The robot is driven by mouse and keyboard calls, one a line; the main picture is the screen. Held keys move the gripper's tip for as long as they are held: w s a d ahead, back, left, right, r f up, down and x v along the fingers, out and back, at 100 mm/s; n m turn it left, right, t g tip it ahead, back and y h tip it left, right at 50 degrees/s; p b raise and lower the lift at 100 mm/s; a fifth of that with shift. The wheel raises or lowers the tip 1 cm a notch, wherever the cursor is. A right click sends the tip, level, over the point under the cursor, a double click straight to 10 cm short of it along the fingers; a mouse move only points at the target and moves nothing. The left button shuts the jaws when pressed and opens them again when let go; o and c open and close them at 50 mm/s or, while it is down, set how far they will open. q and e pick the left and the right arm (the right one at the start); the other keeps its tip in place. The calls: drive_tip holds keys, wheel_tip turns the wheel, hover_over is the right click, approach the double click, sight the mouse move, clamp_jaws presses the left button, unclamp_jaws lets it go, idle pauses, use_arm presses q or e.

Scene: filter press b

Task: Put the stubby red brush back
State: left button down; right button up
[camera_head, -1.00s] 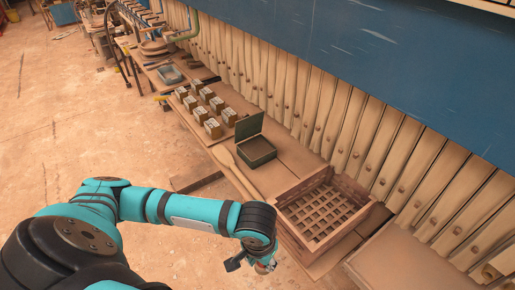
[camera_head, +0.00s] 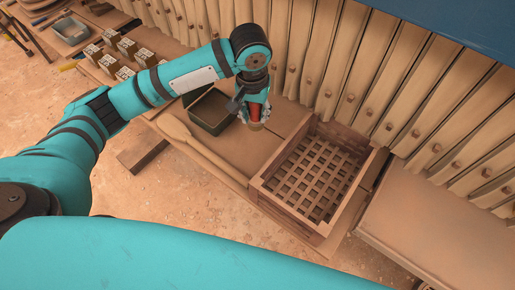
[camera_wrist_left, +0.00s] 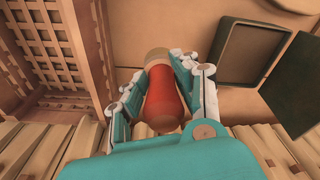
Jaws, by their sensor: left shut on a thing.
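The stubby red brush (camera_head: 255,112) is in my left gripper (camera_head: 250,106), above the bench between the open green box and the wooden grid crate. In the left wrist view the brush (camera_wrist_left: 164,98) has a red body and a pale tan end, and the two fingers of the gripper (camera_wrist_left: 160,85) close on its sides. The wooden crate (camera_head: 283,213), divided into many small square cells, stands to the right of the gripper in the head view. It also shows at the left of the wrist view (camera_wrist_left: 82,83). My right gripper is not in view.
The open green box (camera_head: 209,128) with its lid raised stands just left of the gripper. A long wooden paddle (camera_head: 205,150) lies along the bench's front edge. Several small labelled blocks (camera_head: 127,48) stand farther left. Upright pale plates (camera_head: 385,85) line the back.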

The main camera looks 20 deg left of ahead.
sight(255, 121)
use_arm(q)
drive_tip(key=shift+w+d+f, duration=0.15)
drive_tip(key=shift+w+f, duration=0.15)
drive_tip(key=shift+w, duration=0.05)
drive_tip(key=f, duration=0.3)
drive_tip(key=shift+a+f, duration=0.2)
drive_tip(key=shift+f, duration=2.7)
drive_tip(key=c, duration=1)
unclamp_jaws()
drive_tip(key=r, duration=0.4)
drive_tip(key=s+r, duration=0.1)
drive_tip(key=r, duration=0.7)
drive_tip(key=shift+s+d, duration=0.1)
drive_tip(key=shift+s, duration=0.1)
